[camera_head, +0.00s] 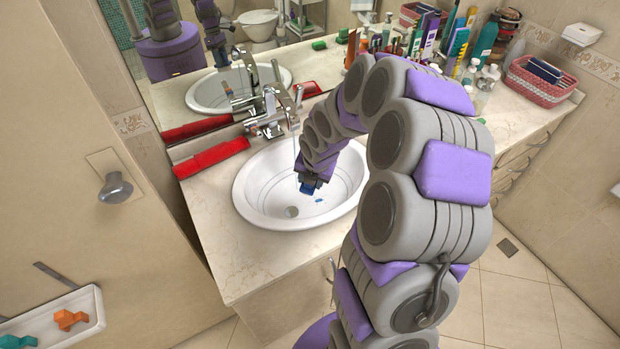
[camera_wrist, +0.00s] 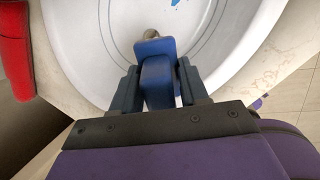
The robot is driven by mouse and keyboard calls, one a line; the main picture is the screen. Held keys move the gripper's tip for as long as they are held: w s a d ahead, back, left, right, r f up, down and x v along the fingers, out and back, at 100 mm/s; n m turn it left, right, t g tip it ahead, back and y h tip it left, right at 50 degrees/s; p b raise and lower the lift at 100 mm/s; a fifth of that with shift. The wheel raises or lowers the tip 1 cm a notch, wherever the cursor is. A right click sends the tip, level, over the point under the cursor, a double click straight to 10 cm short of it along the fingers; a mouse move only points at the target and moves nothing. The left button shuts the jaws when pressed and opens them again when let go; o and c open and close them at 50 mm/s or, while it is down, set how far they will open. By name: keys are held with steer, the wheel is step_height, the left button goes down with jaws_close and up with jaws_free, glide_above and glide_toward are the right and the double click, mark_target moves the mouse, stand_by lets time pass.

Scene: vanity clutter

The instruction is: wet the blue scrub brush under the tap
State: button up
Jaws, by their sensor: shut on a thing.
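The blue scrub brush (camera_wrist: 157,75) is between the two fingers of my gripper (camera_wrist: 158,88) in the wrist view. My gripper is shut on it. In the head view my gripper (camera_head: 310,183) reaches down into the white sink (camera_head: 262,205), and a bit of the blue brush (camera_head: 307,189) shows below it, over the basin. The chrome tap (camera_head: 266,118) stands at the back of the sink. A thin stream of water appears to fall from its spout, close to my gripper. Whether the stream touches the brush is hidden by my arm.
A red object (camera_head: 211,158) lies on the counter left of the sink. Bottles and tubes crowd the counter at the right, beside a pink basket (camera_head: 540,80). A mirror stands behind the sink. A white tray (camera_head: 52,318) with coloured pieces is at lower left.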

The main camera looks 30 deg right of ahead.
steer(key=shift+w+d+f, duration=0.1)
steer(key=shift+w+f, duration=0.15)
steer(key=shift+f, duration=0.1)
steer(key=w+f, duration=1.1)
steer(key=w, duration=0.1)
steer(key=shift+w+d, duration=0.15)
steer(key=shift+d, duration=0.05)
stand_by(0.6)
